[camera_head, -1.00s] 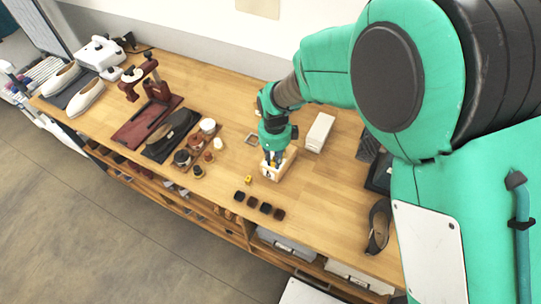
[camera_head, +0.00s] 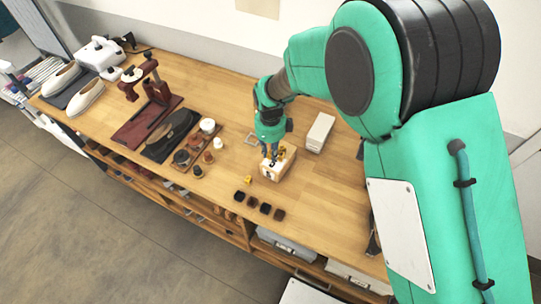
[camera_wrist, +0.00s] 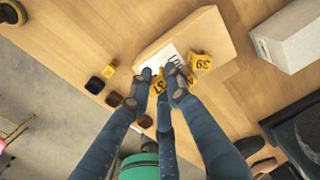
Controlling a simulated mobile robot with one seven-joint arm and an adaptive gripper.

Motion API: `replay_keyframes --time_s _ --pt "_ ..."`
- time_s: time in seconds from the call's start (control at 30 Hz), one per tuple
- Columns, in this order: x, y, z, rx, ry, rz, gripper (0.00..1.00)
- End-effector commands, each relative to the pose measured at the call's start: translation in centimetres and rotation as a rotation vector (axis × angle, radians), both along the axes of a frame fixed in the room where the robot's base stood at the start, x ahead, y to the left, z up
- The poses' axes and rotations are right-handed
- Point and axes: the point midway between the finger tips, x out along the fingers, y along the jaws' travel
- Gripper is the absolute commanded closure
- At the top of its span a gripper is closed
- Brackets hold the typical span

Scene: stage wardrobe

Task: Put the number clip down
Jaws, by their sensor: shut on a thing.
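My gripper (camera_wrist: 163,88) is shut on a yellow number clip (camera_wrist: 158,83), which shows between the fingertips in the wrist view; its digits are hard to read. The held clip is at the near edge of a pale wooden block (camera_wrist: 207,32) with a white label; I cannot tell whether it touches the block. A second yellow clip, marked 39 (camera_wrist: 200,63), is at the block's edge to the right. A third yellow clip (camera_wrist: 109,70) lies on the bench beside the block. In the head view my gripper (camera_head: 269,154) is over the block (camera_head: 281,169).
A white box (camera_head: 320,131) is behind to the right. Bare bench (camera_head: 320,185) is right of the block.

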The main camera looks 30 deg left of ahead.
Motion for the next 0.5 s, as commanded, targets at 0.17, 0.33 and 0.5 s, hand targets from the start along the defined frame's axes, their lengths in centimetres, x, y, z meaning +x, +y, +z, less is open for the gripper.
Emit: replay_keyframes --time_s 0.17,0.33,0.5 --pt "0.0 0.0 -1.9 0.001 -0.001 0.0 0.94" --pt "0.0 0.0 -2.1 0.001 -0.001 0.0 0.94" --pt "0.0 0.0 -2.1 0.001 -0.001 0.0 0.94"
